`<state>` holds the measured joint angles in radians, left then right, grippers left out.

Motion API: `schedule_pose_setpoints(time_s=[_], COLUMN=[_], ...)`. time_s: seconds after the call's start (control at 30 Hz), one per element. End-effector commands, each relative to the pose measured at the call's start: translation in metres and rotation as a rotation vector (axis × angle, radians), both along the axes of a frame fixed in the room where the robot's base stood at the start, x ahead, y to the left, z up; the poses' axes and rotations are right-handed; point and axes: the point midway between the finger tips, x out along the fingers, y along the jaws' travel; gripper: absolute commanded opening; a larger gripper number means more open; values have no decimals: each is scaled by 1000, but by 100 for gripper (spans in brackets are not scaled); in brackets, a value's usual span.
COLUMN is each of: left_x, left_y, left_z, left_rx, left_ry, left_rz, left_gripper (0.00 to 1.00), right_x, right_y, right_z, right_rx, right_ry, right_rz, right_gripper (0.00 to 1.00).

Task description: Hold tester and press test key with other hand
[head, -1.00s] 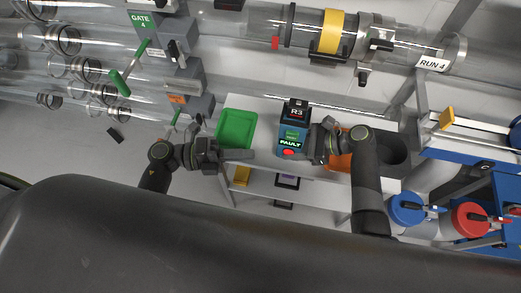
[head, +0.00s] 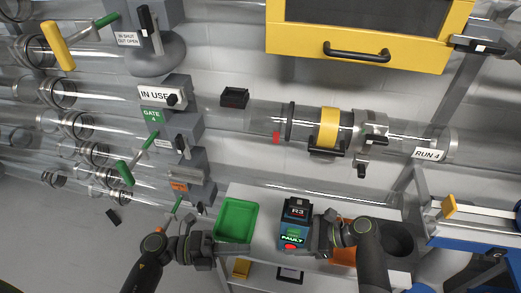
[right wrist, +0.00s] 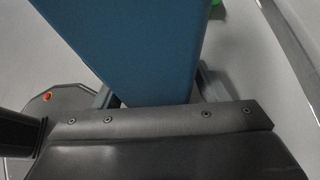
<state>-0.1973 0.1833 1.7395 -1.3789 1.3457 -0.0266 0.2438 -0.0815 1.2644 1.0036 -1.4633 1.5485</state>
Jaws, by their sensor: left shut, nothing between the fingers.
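The tester (head: 296,212) is a blue and black box marked R3, with a green panel, the word FAULT and a red round spot (head: 291,246) at its near end. My right gripper (head: 321,236) is at its right side. In the right wrist view the tester's blue body (right wrist: 140,45) stands between the two fingers, which appear closed on it. Whether the tester touches the table is unclear. My left gripper (head: 240,249) is shut and empty, left of the tester, by the near edge of the green tray. I cannot tell which part is the test key.
A green tray (head: 222,220) lies on the white table left of the tester. An orange bin (head: 343,255) and a dark round opening (head: 399,238) are to the right. Clear tubes with gates run behind, below a yellow cabinet (head: 400,52). A lower shelf holds small trays.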

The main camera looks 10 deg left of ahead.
Motion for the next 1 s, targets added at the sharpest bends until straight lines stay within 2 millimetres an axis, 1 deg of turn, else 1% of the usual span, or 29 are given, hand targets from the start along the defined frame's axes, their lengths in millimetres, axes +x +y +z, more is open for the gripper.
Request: schedule_pose_setpoints(time_s=[0.03,0.07,0.1,0.33,0.47,0.57,0.8,1.0], left_x=[0,0,0,0,0,0,0,0], left_y=[0,0,0,0,0,0,0,0], left_z=[0,0,0,0,0,0,0,0], left_rx=[0,0,0,0,0,0,0,0], left_ry=[0,0,0,0,0,0,0,0], left_rz=[0,0,0,0,0,0,0,0], left_gripper=[0,0,0,0,0,0,0,0], right_x=[0,0,0,0,0,0,0,0], right_y=[0,0,0,0,-8,-22,-68,-95], right_z=[0,0,0,0,3,10,35,50], right_rx=[0,0,0,-1,-2,-4,-6,-3], right_ry=[0,0,0,1,0,-2,-2,0], right_rz=[0,0,0,0,-1,-1,-1,-1], right_gripper=[73,77,79,79,79,79,79,79])
